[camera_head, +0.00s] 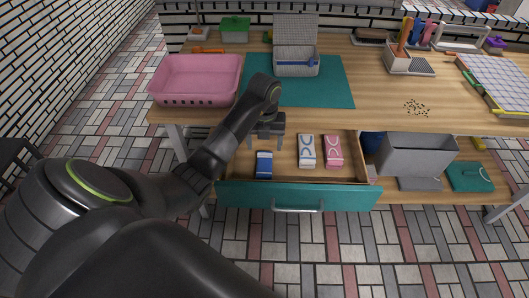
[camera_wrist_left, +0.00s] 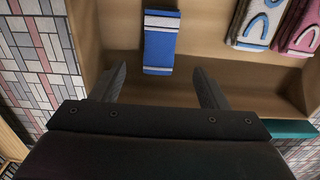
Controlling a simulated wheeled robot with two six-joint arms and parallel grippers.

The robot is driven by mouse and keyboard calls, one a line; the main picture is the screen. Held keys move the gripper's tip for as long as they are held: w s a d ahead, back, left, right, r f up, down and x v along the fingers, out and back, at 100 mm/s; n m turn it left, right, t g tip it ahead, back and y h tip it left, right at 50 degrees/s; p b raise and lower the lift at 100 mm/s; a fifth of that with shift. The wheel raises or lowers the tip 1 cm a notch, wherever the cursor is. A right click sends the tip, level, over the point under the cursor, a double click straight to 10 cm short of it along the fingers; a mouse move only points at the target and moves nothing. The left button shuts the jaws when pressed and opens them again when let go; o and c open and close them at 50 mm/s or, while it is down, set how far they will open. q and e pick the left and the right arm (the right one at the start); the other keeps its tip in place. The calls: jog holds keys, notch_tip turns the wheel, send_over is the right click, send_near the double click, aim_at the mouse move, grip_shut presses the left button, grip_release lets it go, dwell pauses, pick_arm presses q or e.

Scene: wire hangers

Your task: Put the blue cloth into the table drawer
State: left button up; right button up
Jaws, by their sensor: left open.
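The blue cloth (camera_head: 264,165), folded with white stripes at its ends, is inside the open table drawer (camera_head: 297,195) at its left side. It also shows in the left wrist view (camera_wrist_left: 160,45), just beyond the fingertips. I cannot tell whether it lies fully flat. My left gripper (camera_head: 266,142) is over the left part of the drawer, beside the cloth. Its fingers are apart with nothing held between them in the left wrist view (camera_wrist_left: 160,78). My right gripper is not in view.
A white-and-blue cloth (camera_head: 306,151) and a pink cloth (camera_head: 333,151) lie in the drawer's right half. A pink basket (camera_head: 196,78) and an open light-grey box (camera_head: 296,64) stand on the table above. A grey bin (camera_head: 417,156) sits on the lower shelf to the right.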

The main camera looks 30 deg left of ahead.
pick_arm(q)
jog(key=shift+r+p, duration=2.1)
jog(key=shift+r, duration=0.7)
